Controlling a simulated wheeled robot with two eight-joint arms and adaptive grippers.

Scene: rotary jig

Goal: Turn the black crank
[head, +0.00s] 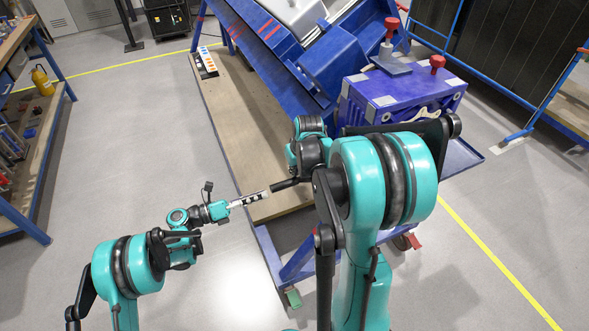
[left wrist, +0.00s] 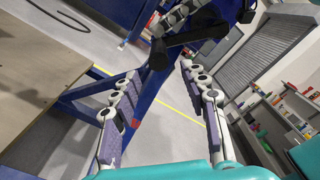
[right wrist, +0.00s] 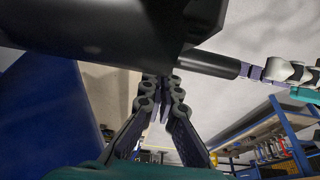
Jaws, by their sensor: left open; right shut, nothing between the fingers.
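The black crank's handle (head: 285,184) sticks out to the left from behind my right arm in the head view; the rest of the crank is mostly hidden. My left gripper (head: 266,191) is open, its fingertips close to the handle's end. In the left wrist view, the crank (left wrist: 190,36) is ahead, beyond the spread fingers (left wrist: 160,78). In the right wrist view, the crank handle (right wrist: 208,63) lies across the top, with the left fingers near its end. My right gripper (right wrist: 164,82) is shut and empty just below it; whether it touches is unclear.
A blue tilted jig frame (head: 270,60) stands above a wooden platform (head: 225,115). A purple-blue box (head: 405,90) with red knobs is at its right. A blue workbench (head: 40,190) stands at the left. Open grey floor lies between bench and jig.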

